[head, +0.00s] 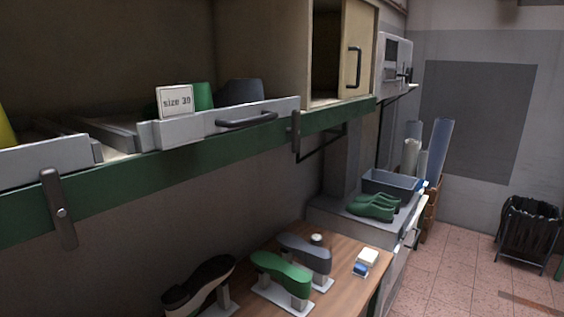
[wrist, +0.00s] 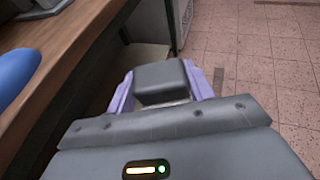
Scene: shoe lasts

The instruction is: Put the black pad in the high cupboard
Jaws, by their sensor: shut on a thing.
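My gripper (wrist: 160,98) shows in the wrist view, its two pale purple fingers shut on a dark grey-black block, the black pad (wrist: 161,80). The pad is held between the fingertips, over the floor beside a wooden edge. Neither the gripper nor the pad shows in the head view. The high cupboard (head: 358,45) is cream-coloured, at the upper middle of the head view. It has a black handle on its door panel and a dark opening to the left of that panel. Its inside is mostly hidden.
Below, a wooden bench (head: 345,285) holds shoe lasts, including a green one (head: 280,270). A grey bin (head: 390,183) stands behind. Tiled floor at right is open, with a black basket (head: 530,230).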

